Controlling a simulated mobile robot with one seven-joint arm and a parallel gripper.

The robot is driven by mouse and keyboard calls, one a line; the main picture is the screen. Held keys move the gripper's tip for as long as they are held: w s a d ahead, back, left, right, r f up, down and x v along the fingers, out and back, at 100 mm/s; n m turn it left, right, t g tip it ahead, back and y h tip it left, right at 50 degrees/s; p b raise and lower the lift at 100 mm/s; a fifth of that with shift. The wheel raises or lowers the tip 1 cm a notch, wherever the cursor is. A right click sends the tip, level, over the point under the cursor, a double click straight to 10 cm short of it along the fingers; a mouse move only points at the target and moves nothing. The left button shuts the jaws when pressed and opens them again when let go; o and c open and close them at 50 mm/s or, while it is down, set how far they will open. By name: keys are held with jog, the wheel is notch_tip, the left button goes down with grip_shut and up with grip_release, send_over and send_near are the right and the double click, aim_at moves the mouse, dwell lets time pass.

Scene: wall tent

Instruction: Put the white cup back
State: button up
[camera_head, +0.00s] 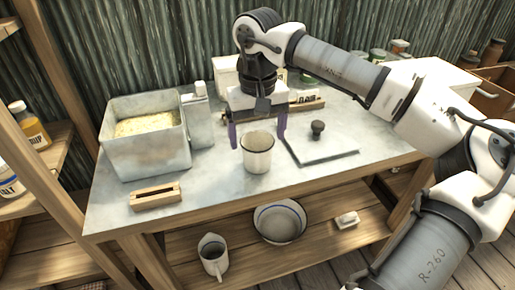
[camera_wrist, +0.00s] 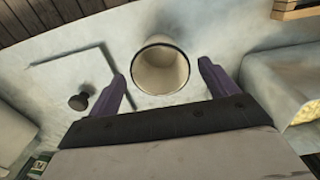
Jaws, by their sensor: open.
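The white cup (camera_head: 257,152) stands upright on the metal-topped table (camera_head: 225,200), near its front middle. In the wrist view the cup (camera_wrist: 160,67) shows its open, empty mouth between and just beyond my fingertips. My gripper (camera_head: 257,132) has purple fingers, spread open behind the cup's rim in the head view. In the wrist view my gripper (camera_wrist: 162,75) holds nothing, and one finger lies to each side of the cup. I cannot tell whether a finger touches it.
A square metal bin (camera_head: 145,160) with pale contents and a grey canister (camera_head: 197,120) stand left. A small wooden block (camera_head: 155,196) lies in front. A dark knob (camera_head: 317,129) and an L-shaped strip (camera_head: 325,160) are right. A jug (camera_head: 213,257) and bowl (camera_head: 280,222) sit below.

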aim_at(258, 141)
notch_tip(258, 141, up, 6)
jog(key=shift+f, duration=0.1)
